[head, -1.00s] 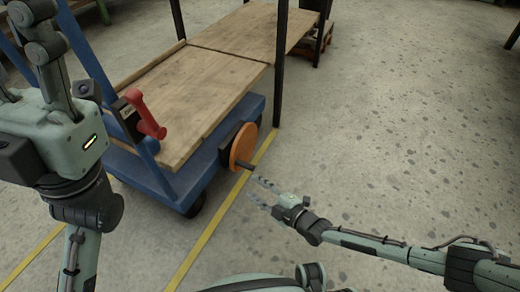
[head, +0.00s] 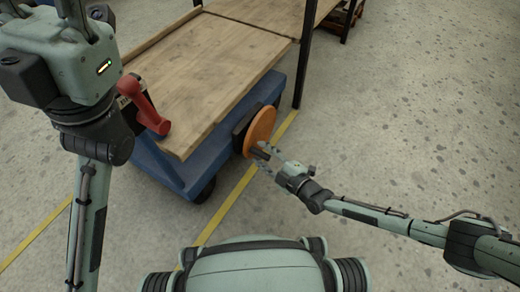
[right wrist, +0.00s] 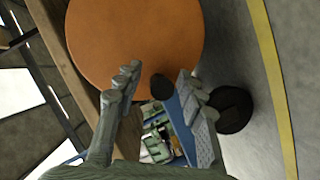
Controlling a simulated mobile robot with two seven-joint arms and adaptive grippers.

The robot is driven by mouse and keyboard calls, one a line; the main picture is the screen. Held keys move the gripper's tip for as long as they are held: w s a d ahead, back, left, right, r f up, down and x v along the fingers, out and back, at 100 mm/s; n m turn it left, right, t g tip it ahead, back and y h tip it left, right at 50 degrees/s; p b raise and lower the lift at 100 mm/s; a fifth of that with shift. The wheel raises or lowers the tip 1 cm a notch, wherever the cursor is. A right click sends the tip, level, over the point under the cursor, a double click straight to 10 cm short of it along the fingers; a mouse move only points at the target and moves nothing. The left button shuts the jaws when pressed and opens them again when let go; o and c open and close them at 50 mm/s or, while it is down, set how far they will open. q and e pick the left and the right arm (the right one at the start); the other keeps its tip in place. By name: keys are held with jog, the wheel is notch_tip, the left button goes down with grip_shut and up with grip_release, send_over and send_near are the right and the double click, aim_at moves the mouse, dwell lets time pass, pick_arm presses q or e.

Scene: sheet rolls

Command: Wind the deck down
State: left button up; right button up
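The wooden deck (head: 205,65) lies on a blue wheeled cart (head: 205,165). An orange handwheel (head: 261,130) stands on the cart's near right side, with a dark crank knob (head: 257,154) sticking out from its lower part. My right gripper (head: 266,158) is at the knob, its fingers apart. In the right wrist view the orange handwheel (right wrist: 135,40) fills the upper middle, and the dark knob (right wrist: 163,87) shows between the open fingers of my right gripper (right wrist: 158,88). I cannot tell whether a finger touches the knob.
A red lever (head: 148,108) stands at the cart's left end, near my left arm. A dark upright post (head: 303,60) rises beyond the handwheel, beside another wooden surface (head: 262,12). A yellow floor line (head: 232,197) runs past the cart. The floor at right is clear.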

aim_at(254, 140)
grip_shut()
dwell(0.3)
jog(key=shift+r+p, duration=0.25)
jog(key=shift+p, duration=0.05)
dwell(0.4)
jog(key=shift+w+d+r+m+g+y+p, duration=0.1)
jog(key=shift+w+r+m+g+y+p, duration=0.15)
jog(key=shift+r+m+g+p, duration=0.45)
jog(key=shift+w+d+r+m+g+y+b, duration=0.2)
jog(key=shift+r+m+g+b, duration=0.3)
jog(key=shift+m, duration=0.35)
jog(key=shift+w+d+r+m+g+y+b, duration=0.2)
jog(key=shift+r+m+g+b, duration=0.1)
jog(key=shift+r+m+b, duration=0.45)
grip_release()
jog(key=shift+a+f, duration=0.1)
